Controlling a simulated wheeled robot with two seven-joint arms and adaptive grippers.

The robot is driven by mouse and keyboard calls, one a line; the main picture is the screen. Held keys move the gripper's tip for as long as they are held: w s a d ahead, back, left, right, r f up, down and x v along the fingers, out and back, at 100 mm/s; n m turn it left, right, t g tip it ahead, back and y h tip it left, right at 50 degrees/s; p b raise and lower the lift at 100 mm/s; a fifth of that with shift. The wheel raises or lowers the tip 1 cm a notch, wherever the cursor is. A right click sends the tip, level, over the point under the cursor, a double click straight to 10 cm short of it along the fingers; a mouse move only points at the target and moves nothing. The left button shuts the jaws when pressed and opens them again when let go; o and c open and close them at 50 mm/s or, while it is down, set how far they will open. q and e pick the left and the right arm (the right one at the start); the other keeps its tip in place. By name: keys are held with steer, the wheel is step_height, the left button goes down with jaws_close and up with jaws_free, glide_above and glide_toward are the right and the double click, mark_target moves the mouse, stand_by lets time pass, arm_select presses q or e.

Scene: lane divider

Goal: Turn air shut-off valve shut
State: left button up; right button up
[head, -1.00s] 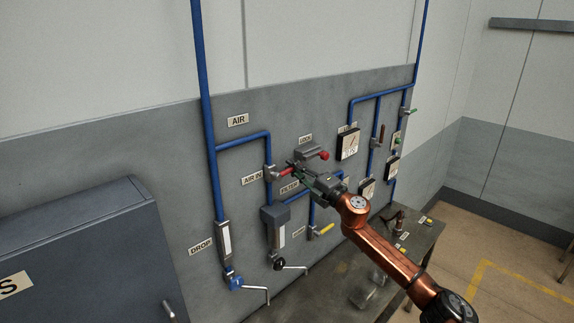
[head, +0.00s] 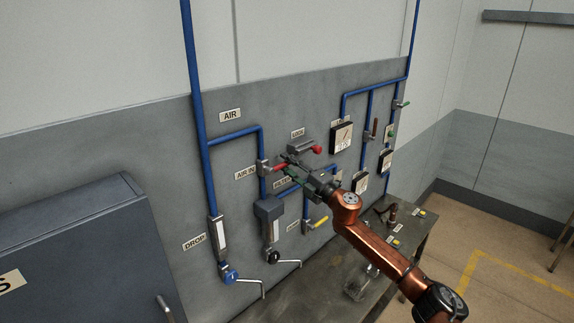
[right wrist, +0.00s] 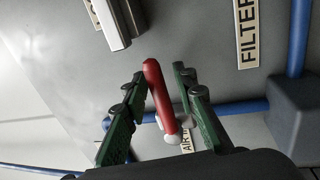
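The air shut-off valve (head: 262,168) sits on the blue pipe beside the AIR IN label (head: 245,173) in the head view. Its red handle (head: 279,168) points right, crosswise to the upright pipe. In the right wrist view the red handle (right wrist: 158,92) lies between the two green fingers of my right gripper (right wrist: 157,90). Gaps show on both sides, so the gripper is open around the handle. In the head view my right gripper (head: 290,172) is at the handle, its fingers partly covering the handle's outer end. My left gripper is out of view.
A grey LOCK part with a red knob (head: 317,149) is just above my right gripper. The filter (head: 268,210) hangs below, with a yellow-handled valve (head: 319,222) to its right. Gauges (head: 341,138) are farther right. A metal bench (head: 300,295) stands below the panel.

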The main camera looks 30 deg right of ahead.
steer(key=shift+o, duration=0.3)
steer(key=shift+a, duration=0.1)
steer(key=v, duration=1.2)
